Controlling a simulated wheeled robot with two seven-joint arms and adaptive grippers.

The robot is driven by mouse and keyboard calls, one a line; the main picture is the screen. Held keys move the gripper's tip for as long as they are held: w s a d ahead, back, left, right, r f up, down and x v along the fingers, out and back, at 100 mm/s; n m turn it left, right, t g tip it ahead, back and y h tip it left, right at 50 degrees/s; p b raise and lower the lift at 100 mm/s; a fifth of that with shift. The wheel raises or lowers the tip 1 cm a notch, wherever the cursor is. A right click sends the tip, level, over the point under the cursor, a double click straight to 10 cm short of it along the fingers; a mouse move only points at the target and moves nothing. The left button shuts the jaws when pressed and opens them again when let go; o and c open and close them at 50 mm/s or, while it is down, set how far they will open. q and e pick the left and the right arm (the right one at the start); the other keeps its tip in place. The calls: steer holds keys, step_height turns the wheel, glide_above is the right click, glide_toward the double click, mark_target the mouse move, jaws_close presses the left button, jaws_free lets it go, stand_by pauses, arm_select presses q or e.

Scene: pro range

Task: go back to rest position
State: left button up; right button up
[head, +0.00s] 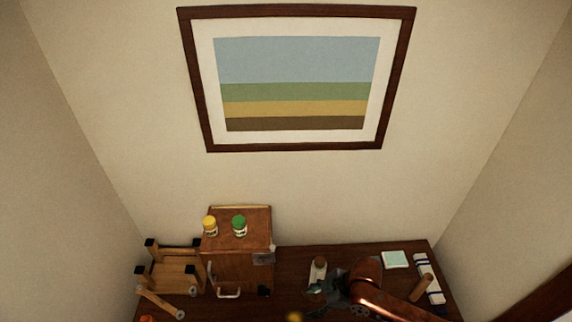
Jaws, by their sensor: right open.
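My right arm comes in from the lower right, copper-coloured and bent. My right gripper (316,287) is open at its end, low over the dark wooden table (290,262). It is beside or in front of a small white item with a brown top (318,266); I cannot tell whether they touch. Nothing shows held in it. My left gripper is not in view.
A wooden cabinet (240,260) bears a yellow-lidded jar (210,226) and a green-lidded jar (239,226). A pale pad (396,260) and a wooden cylinder (421,285) lie right. A framed picture (296,85) hangs behind.

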steer(key=s+d+f+m+t+h, duration=0.1)
steer(key=s+d+f+m+h, duration=0.15)
steer(key=s+d+m, duration=0.5)
steer(key=s+d+f+m+t+h, duration=0.1)
steer(key=s+d+f+m+h, duration=0.2)
steer(key=d, duration=0.8)
steer(key=s+d+f+m+h, duration=0.1)
steer(key=s+d+f+m, duration=0.2)
steer(key=s+d+m, duration=0.5)
step_height(320, 180, down, 43)
steer(key=n+b, duration=0.2)
steer(key=b, duration=1.1)
steer(key=s+f+g+b, duration=0.1)
steer(key=s+f+b, duration=0.4)
steer(key=s+f, duration=0.5)
steer(key=s+a+f+g+b, duration=0.1)
steer(key=s+f+b, duration=0.5)
steer(key=f, duration=1.1)
steer(key=s, duration=0.3)
steer(key=shift+s+f, duration=0.25)
steer(key=shift+s, duration=0.15)
steer(key=shift+n+y, duration=0.25)
